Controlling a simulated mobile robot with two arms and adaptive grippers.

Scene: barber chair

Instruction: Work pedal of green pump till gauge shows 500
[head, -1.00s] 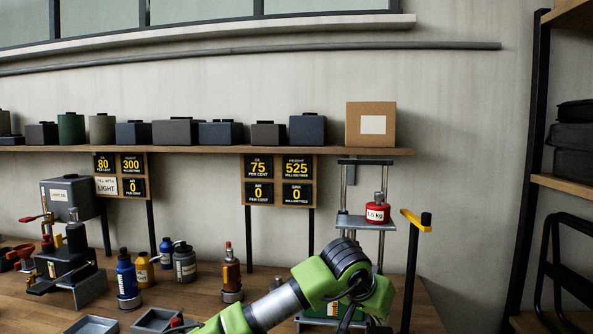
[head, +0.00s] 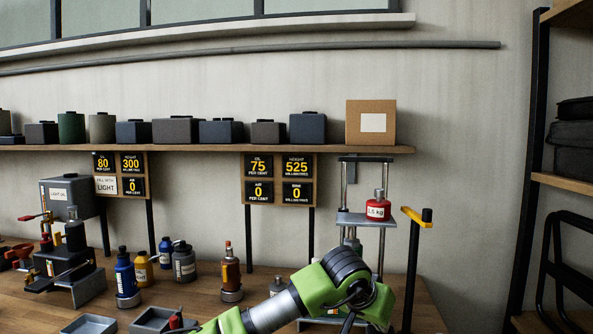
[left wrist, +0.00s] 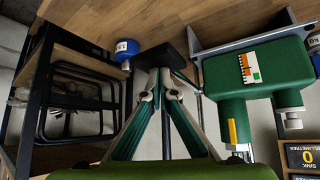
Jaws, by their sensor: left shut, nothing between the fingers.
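The green pump (left wrist: 245,75) fills the right of the left wrist view, with a striped scale on its body. A black pad (left wrist: 184,58), apparently the pedal, sits to its left. My left gripper (left wrist: 164,76) is shut and empty, its tips close to the pad; I cannot tell whether they touch. In the head view my green wrist covers most of the pump and hides the pedal. The gauge panel (head: 278,180) above the bench reads height 525 millimetres, oil 75 percent, air 0 and sink 0. My right gripper is not in view.
A red weight (head: 378,208) stands on the lift platform (head: 352,217). A yellow-topped black post (head: 412,255) rises to its right. A blue weight (left wrist: 126,50) is left of my fingers. Several bottles and trays stand left; another pump (head: 65,258) is at far left.

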